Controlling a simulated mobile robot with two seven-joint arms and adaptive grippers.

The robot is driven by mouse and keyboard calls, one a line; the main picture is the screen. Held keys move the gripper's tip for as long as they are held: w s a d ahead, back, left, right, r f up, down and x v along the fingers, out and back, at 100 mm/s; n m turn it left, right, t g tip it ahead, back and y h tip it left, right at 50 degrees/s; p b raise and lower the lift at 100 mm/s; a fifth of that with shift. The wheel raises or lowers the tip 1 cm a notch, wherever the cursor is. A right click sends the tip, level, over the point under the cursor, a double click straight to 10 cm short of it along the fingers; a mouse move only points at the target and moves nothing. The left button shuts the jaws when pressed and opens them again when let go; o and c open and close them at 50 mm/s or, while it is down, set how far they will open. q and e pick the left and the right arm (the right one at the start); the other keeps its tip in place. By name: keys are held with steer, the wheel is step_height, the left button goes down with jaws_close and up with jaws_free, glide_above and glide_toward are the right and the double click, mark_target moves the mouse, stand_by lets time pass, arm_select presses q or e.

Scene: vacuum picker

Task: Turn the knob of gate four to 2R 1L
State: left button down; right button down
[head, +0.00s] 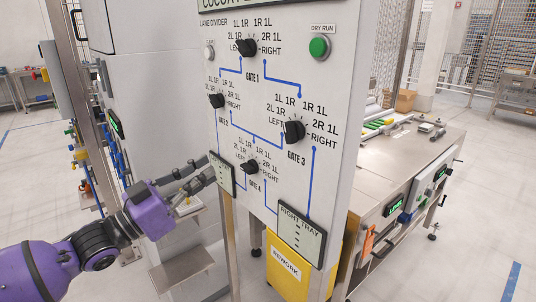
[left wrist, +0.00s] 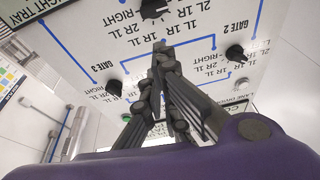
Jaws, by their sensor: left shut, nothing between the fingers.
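The gate four knob (head: 250,166) is a black pointer knob low on the white panel (head: 330,60), with labels from LEFT to RIGHT around it. I cannot tell clearly which label it points at. In the left wrist view a black knob (left wrist: 153,8), apparently the same one, is cut by the top edge, just beyond the fingertips. My left gripper (head: 210,172) is shut and empty, to the left of the knob in the head view and apart from it. Its fingertips (left wrist: 159,46) meet in the left wrist view. My right gripper is not in view.
The gate 1 knob (head: 247,47), gate 2 knob (head: 217,101) and gate 3 knob (head: 294,131) sit above on the panel. A small tray sign (head: 222,175) is close to my fingertips. The RIGHT TRAY sign (head: 300,236) and a yellow REWORK bin (head: 288,278) are below right.

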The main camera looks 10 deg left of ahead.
arm_select(q)
steer(key=r, duration=0.2)
step_height(320, 180, up, 3)
steer(key=p, duration=0.1)
glide_above(249, 168)
steer(key=s, duration=0.3)
steer(key=shift+w+a+r+n+h, duration=0.1)
steer(key=shift+w+a+n+h, duration=0.2)
steer(key=shift+a+h, duration=0.15)
step_height(249, 168, down, 3)
steer(key=shift+s+a+f, duration=0.15)
steer(key=shift+f, duration=0.6)
